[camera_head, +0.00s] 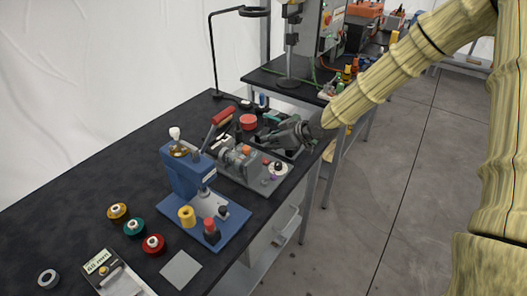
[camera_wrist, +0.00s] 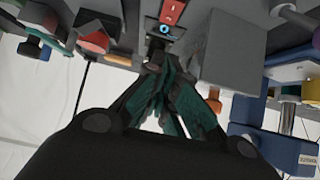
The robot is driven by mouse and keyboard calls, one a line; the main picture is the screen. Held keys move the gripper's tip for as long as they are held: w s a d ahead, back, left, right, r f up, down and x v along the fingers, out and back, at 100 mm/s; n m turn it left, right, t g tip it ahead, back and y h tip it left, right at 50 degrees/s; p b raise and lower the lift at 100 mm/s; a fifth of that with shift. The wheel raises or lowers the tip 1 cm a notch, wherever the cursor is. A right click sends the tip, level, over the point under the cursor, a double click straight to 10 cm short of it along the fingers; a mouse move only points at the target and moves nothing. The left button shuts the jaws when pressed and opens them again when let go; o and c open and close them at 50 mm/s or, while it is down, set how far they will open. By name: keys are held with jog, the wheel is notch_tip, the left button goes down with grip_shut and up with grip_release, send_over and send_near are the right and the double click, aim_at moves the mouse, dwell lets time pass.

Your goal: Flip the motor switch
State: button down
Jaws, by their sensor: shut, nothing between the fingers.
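The grey bench machine (camera_head: 240,165) stands on the dark workbench behind the blue press. In the wrist view, a red rocker switch (camera_wrist: 172,12) with white marks sits at the top edge of the picture. It appears to be the motor switch, and its present position cannot be told. My gripper (camera_head: 268,137) reaches in from the right, just above and behind the grey machine. In the wrist view, my gripper (camera_wrist: 158,58) is shut and empty, its tips just below the red switch and a small blue-ringed part (camera_wrist: 165,30). Contact cannot be told.
The blue press (camera_head: 182,178) stands in front of the grey machine, with a red-handled lever (camera_head: 222,117) nearby. Coloured spools (camera_head: 134,228) and a grey plate (camera_head: 181,270) lie toward the front. A lamp stand (camera_head: 213,60) rises behind. Bare bench (camera_head: 75,205) shows at left.

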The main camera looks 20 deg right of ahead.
aim_at(264, 160)
jog(key=w+f, duration=0.1)
jog(key=a+f+p, duration=0.1)
jog(key=f, duration=0.1)
jog(key=shift+w+a, duration=0.15)
jog(key=shift+w, duration=0.25)
jog(key=shift+w+a+f+p, duration=0.15)
jog(key=shift+f+p, duration=0.2)
jog(key=shift+f, duration=1)
